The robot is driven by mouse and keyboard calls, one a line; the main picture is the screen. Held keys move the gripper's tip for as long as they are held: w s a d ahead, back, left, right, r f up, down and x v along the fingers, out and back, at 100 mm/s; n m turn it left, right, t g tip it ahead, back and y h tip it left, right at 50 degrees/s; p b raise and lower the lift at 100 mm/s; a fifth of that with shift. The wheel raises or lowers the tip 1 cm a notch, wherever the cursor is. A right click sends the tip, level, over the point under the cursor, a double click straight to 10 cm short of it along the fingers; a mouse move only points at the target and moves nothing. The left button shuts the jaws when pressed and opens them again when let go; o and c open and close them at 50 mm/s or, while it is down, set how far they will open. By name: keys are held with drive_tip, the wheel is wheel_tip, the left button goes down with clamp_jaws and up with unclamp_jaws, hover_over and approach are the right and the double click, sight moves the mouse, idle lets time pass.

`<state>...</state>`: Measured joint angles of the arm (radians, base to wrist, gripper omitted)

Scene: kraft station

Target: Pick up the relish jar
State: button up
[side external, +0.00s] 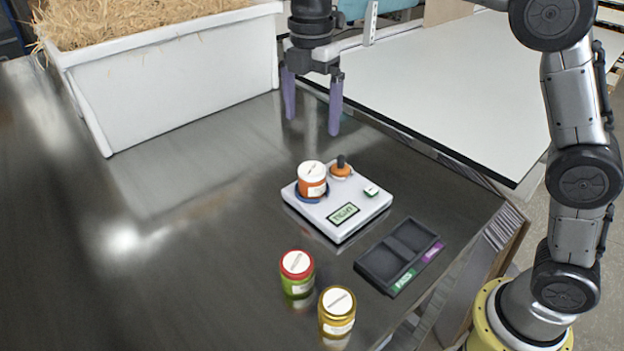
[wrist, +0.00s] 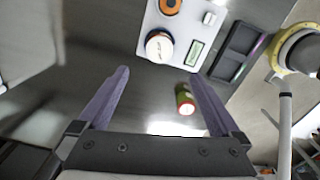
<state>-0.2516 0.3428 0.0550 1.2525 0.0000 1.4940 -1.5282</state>
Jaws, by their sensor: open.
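The likely relish jar (side external: 297,274) is green with a red-rimmed white lid; its label is too small to read. It stands upright on the dark metal table, in front of the scale. In the wrist view the green jar (wrist: 185,99) appears just left of the right finger. My gripper (side external: 312,123) is open and empty, high above the table near the white trough and behind the scale, well apart from the jar. Its two purple fingers (wrist: 159,75) are spread wide in the wrist view.
A yellow jar (side external: 337,312) stands close to the green one. A black tray (side external: 398,256) lies right. A straw-filled trough (side external: 180,75) stands back left; the left table is clear.

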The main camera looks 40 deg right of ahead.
sight(311, 169)
wheel_tip(311, 169, down, 13)
idle(0.6)
drive_tip(key=shift+w, duration=0.1)
clamp_jaws()
idle(0.3)
